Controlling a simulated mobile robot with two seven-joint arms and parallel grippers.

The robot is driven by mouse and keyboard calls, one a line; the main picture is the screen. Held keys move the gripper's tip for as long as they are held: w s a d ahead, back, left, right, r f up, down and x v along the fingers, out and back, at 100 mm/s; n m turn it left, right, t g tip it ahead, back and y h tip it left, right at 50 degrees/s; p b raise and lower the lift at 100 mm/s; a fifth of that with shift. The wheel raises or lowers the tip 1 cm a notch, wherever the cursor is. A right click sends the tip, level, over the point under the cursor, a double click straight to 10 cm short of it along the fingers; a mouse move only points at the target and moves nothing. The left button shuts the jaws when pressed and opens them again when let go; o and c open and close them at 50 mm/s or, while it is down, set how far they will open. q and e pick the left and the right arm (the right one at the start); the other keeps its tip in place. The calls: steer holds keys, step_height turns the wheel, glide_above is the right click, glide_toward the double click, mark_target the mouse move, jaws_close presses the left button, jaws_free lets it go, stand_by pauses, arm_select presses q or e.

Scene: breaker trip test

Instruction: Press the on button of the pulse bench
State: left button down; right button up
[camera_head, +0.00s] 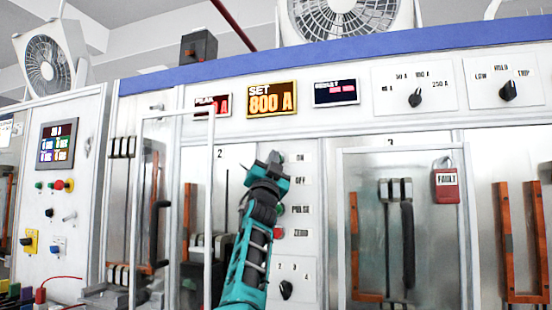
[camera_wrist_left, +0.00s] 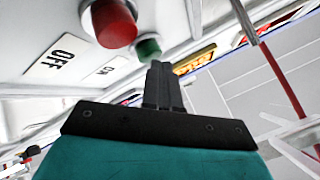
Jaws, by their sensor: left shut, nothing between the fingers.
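The pulse bench's control strip (camera_head: 308,252) carries ON, OFF and PULSE labels from top to bottom. The ON label (camera_head: 301,157) is beside my left gripper (camera_head: 274,160), whose fingers are shut and empty. In the left wrist view the green on button (camera_wrist_left: 147,48) is just beyond the fingertips of my left gripper (camera_wrist_left: 160,68). The red off button (camera_wrist_left: 113,22) is closer to the camera, beside the OFF label (camera_wrist_left: 62,56). I cannot tell whether the fingertips touch the green button. In the head view my gripper largely hides these two buttons. My right gripper is not in view.
A display reads SET 800 A (camera_head: 271,100), with a RESULT display (camera_head: 336,92) to its right. A clear door frame (camera_head: 212,180) stands out left of my arm. A red FAULT padlock (camera_head: 446,184) hangs at right. Rotary knobs (camera_head: 416,98) sit on the upper panel.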

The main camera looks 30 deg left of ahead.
arm_select(q)
steer(key=shift+w, duration=0.15)
stand_by(0.4)
steer(key=shift+s+d+h+b, duration=0.3)
steer(key=shift+s+b, duration=0.2)
steer(key=shift+s, duration=0.3)
steer(key=shift+s, duration=0.1)
steer(key=s+p, duration=0.1)
steer(key=s, duration=0.1)
steer(key=s+d+p, duration=0.1)
steer(key=s+p, duration=0.1)
steer(key=shift+s+f, duration=0.1)
steer(key=shift+s, duration=0.25)
